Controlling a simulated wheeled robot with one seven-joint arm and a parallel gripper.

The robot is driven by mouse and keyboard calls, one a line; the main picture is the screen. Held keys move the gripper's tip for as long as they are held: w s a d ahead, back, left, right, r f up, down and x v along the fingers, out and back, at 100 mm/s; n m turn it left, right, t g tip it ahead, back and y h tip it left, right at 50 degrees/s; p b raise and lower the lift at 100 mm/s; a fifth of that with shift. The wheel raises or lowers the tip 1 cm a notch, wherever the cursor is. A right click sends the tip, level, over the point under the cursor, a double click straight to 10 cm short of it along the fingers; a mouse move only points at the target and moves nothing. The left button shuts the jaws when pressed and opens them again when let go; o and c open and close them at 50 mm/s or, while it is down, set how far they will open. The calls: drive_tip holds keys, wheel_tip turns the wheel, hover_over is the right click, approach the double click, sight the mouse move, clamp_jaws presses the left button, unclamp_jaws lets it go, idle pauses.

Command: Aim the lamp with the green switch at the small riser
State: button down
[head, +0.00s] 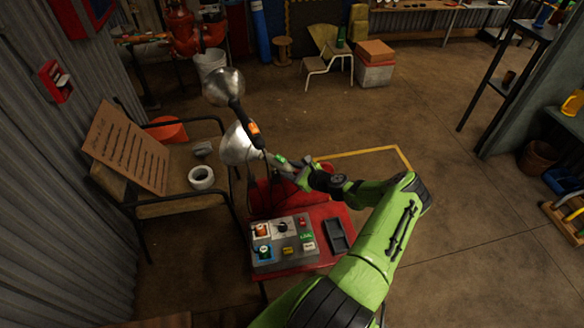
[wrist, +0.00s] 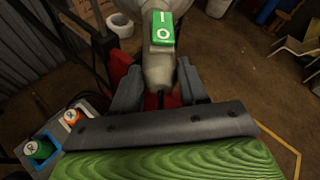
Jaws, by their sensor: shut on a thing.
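The lamp with the green switch (head: 280,160) has a pale bell-shaped head (head: 238,146) pointing left in the head view. Its green switch (wrist: 163,27), marked I and O, faces me in the wrist view, on a grey tapered handle (wrist: 160,68). My gripper (wrist: 157,88) is shut on this handle below the switch; it also shows in the head view (head: 294,173). A second lamp with an orange switch (head: 253,130) and a silver head (head: 223,87) stands just behind. Red pipework (head: 183,28) stands at the upper left; I cannot tell whether it includes the small riser.
A control box (head: 285,243) with coloured buttons and a dark tray (head: 338,236) sit on the red table (head: 325,210) beneath my arm. A bench (head: 190,204) with a tape roll (head: 201,178) and slotted board (head: 128,146) stands left. Open floor lies right.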

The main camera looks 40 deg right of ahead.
drive_tip(key=shift+a+r+m+h+p, duration=0.2)
drive_tip(key=shift+a+m+h+p, duration=0.25)
drive_tip(key=shift+m+h+p, duration=0.35)
drive_tip(key=shift+a+f+m+h, duration=0.15)
drive_tip(key=shift+a+m+h, duration=0.15)
drive_tip(key=shift+a+h, duration=0.1)
drive_tip(key=shift+d, duration=0.1)
drive_tip(key=c, duration=0.7)
unclamp_jaws()
drive_tip(key=p+v, duration=0.3)
drive_tip(key=v, duration=1.2)
drive_tip(key=shift+s, duration=0.3)
